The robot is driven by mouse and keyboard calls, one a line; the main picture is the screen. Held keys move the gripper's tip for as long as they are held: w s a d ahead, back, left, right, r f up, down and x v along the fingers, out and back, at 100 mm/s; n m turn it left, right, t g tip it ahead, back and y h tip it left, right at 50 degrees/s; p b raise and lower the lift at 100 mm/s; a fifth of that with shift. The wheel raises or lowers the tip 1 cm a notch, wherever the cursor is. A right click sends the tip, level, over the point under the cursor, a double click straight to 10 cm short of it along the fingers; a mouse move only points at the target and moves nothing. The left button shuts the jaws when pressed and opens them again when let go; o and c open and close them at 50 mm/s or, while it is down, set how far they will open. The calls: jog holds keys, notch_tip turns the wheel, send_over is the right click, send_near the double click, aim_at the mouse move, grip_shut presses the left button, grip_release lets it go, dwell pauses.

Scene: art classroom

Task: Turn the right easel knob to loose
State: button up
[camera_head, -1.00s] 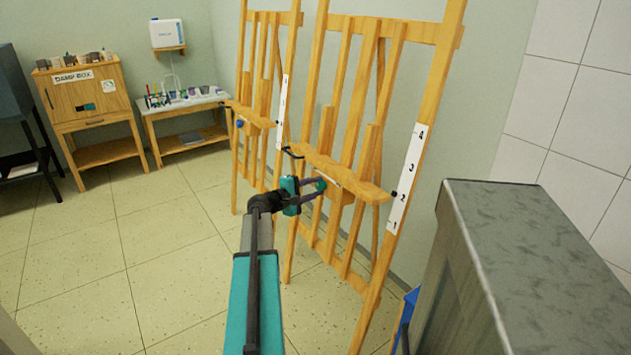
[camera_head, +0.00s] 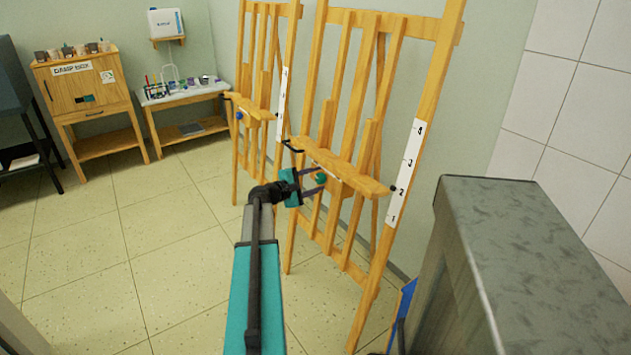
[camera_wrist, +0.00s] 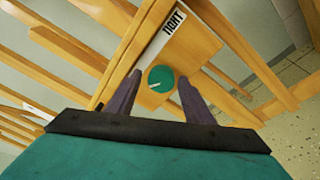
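The right easel (camera_head: 352,180) is wooden, with a white number scale on its right post. Its round teal knob (camera_head: 320,178) sits below the tray ledge. In the wrist view the knob (camera_wrist: 161,79) is on a wooden block, with a white pointer line toward the lower left. A white label (camera_wrist: 172,25) beside it reads upside down, seemingly "TIGHT". My gripper (camera_head: 314,181) faces the knob. Its two purple fingers are apart, and in the wrist view the gripper (camera_wrist: 159,88) has the knob between or just ahead of its fingertips. I cannot tell whether they touch it.
A second easel (camera_head: 262,105) with a blue knob (camera_head: 239,116) stands to the left. A grey-topped cabinet (camera_head: 530,225) is close on the right. A damp box (camera_head: 85,88) and a small table (camera_head: 185,97) stand at the back left. The floor to the left is clear.

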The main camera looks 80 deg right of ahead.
jog(key=shift+a, duration=0.15)
jog(key=v, duration=1.3)
jog(key=shift+w+a, duration=0.15)
jog(key=shift+w, duration=0.15)
jog(key=shift+w, duration=0.1)
dwell(0.3)
